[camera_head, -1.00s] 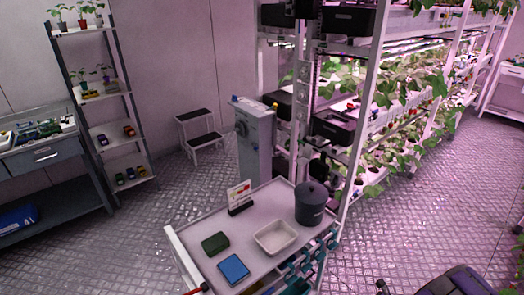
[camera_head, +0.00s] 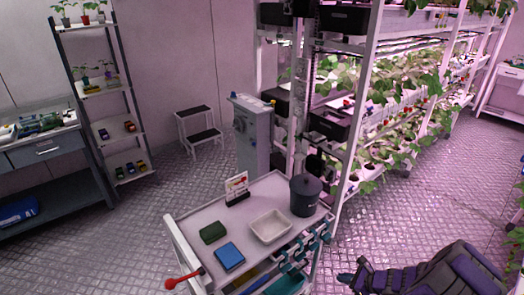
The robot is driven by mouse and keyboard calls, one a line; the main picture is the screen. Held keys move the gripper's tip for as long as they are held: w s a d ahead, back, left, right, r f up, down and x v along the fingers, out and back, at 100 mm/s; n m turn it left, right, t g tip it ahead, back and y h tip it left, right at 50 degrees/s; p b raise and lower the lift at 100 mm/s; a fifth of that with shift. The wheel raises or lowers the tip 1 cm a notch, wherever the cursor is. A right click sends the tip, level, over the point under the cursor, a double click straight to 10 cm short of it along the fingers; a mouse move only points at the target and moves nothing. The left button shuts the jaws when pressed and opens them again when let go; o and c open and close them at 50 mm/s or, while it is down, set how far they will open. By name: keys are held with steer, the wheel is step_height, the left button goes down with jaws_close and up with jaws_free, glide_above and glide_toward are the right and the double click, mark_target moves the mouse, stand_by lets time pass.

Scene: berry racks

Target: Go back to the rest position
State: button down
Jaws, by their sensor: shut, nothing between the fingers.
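My gripper (camera_head: 350,279) shows at the bottom edge, right of the cart. It is dark, shut and empty, and points left toward the cart's lower right side. My dark and purple arm runs from it to the bottom right corner. The gripper appears apart from the cart, over the metal floor. Part of the arm is cut off by the frame's bottom edge.
The grey cart (camera_head: 200,262) carries a white tray (camera_head: 270,226), a dark lidded bin (camera_head: 306,195), a green box (camera_head: 213,232) and a blue box (camera_head: 229,256). Plant racks (camera_head: 352,160) stand behind right. Open floor (camera_head: 405,215) lies right of the cart.

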steer(key=w+a+r+n+g+y, duration=0.15)
steer(key=a+r+n, duration=0.25)
steer(key=a+r, duration=0.45)
steer(key=s+a+r+n+g, duration=0.2)
steer(key=s+a+r+n, duration=0.4)
steer(key=r, duration=0.3)
steer(key=s+a+r+n+g, duration=0.3)
steer(key=s+a+r+n, duration=0.2)
steer(key=a+r, duration=0.35)
steer(key=s+d+r+n+h, duration=0.2)
steer(key=s+r+n+h, duration=0.1)
steer(key=s, duration=0.6)
steer(key=s+d+r+n+g+h, duration=0.1)
steer(key=s+d+r+n+h, duration=0.1)
steer(key=s, duration=0.7)
steer(key=s+d+r+n+g+h, duration=0.1)
steer(key=s+r+n+h, duration=0.3)
steer(key=s, duration=0.5)
steer(key=shift+s+d+n, duration=0.3)
steer(key=shift+s+d, duration=0.05)
steer(key=shift+d, duration=0.3)
steer(key=shift+d+r, duration=0.1)
steer(key=shift+d, duration=0.25)
